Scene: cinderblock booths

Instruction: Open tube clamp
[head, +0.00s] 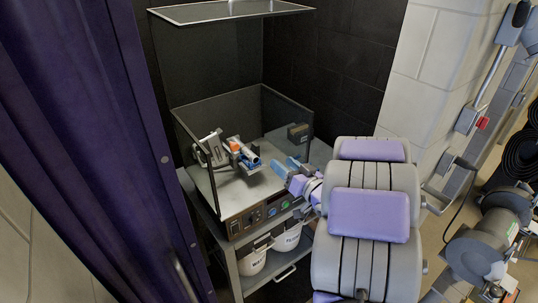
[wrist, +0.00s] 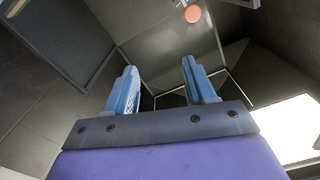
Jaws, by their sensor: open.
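A small fixture with orange, blue and metal parts (head: 242,154), seemingly the tube clamp, stands inside an open-topped machine box (head: 225,205). A grey-white bracket is at its left. It is too small to tell whether the clamp is open or shut. My gripper (head: 287,168) is at the right side of the box, to the right of the fixture and apart from it. In the wrist view, the two blue fingers of my gripper (wrist: 162,82) are spread with nothing between them. An orange round part (wrist: 193,13) shows at the top edge there, beyond the fingertips.
The box's clear lid (head: 230,11) is raised above it. A dark block (head: 298,133) is at the box's right back corner. The box stands on a cart (head: 240,268) with white buckets (head: 287,238) below. A purple curtain (head: 85,150) hangs at left; a white block wall (head: 440,60) is at right.

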